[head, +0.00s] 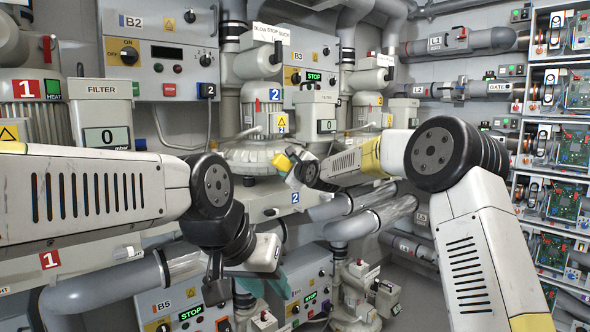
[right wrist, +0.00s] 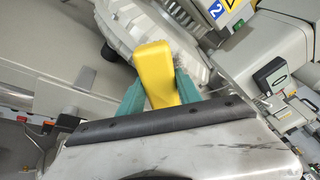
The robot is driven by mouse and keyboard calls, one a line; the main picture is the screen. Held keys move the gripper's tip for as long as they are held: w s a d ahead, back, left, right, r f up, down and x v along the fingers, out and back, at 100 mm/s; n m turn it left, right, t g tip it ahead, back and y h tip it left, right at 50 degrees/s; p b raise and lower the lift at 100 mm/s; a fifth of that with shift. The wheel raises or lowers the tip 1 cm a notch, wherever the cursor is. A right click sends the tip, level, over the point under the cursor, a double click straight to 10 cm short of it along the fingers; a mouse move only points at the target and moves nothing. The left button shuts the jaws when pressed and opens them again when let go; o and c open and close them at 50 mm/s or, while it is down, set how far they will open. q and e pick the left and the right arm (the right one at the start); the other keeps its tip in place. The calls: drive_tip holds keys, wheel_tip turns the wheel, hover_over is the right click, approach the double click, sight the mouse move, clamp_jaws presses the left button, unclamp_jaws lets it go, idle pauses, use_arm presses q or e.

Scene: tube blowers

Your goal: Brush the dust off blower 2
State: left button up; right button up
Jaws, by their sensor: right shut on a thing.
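Blower 2 (head: 250,158) is a light grey ribbed housing with blue "2" labels, in the middle of the head view. Its ribbed rim also shows at the top of the right wrist view (right wrist: 122,28). My right gripper (head: 296,168) is at the blower's right front side, shut on a yellow-handled brush (right wrist: 155,66) between its teal fingers. The brush also shows in the head view (head: 283,161). The bristles are mostly hidden behind the handle, so contact with the housing cannot be told.
Blower 1's filter box (head: 104,132) stands at left, beside control box B2 (head: 160,58). Control box B3 (head: 312,62) is behind blower 2. Grey pipes (head: 350,215) run below right. Box B5 (head: 185,305) is low in front. A rack of circuit boards (head: 560,145) stands at right.

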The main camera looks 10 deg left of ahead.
sight(281, 164)
drive_tip(key=shift+w+d, duration=1.6)
drive_tip(key=shift+d, duration=0.15)
drive_tip(key=shift+s+a, duration=1.25)
drive_tip(key=shift+a, duration=0.2)
drive_tip(key=shift+s+a, duration=1.2)
drive_tip(key=shift+a, duration=0.25)
drive_tip(key=shift+r, duration=0.65)
drive_tip(key=shift+w+d+r, duration=0.1)
drive_tip(key=shift+w+d, duration=1.2)
drive_tip(key=shift+d, duration=0.2)
drive_tip(key=shift+w+d, duration=1.2)
drive_tip(key=shift+d, duration=0.2)
drive_tip(key=shift+s+a, duration=1.25)
drive_tip(key=shift+a, duration=0.2)
drive_tip(key=shift+s+a, duration=1.2)
drive_tip(key=shift+a, duration=0.25)
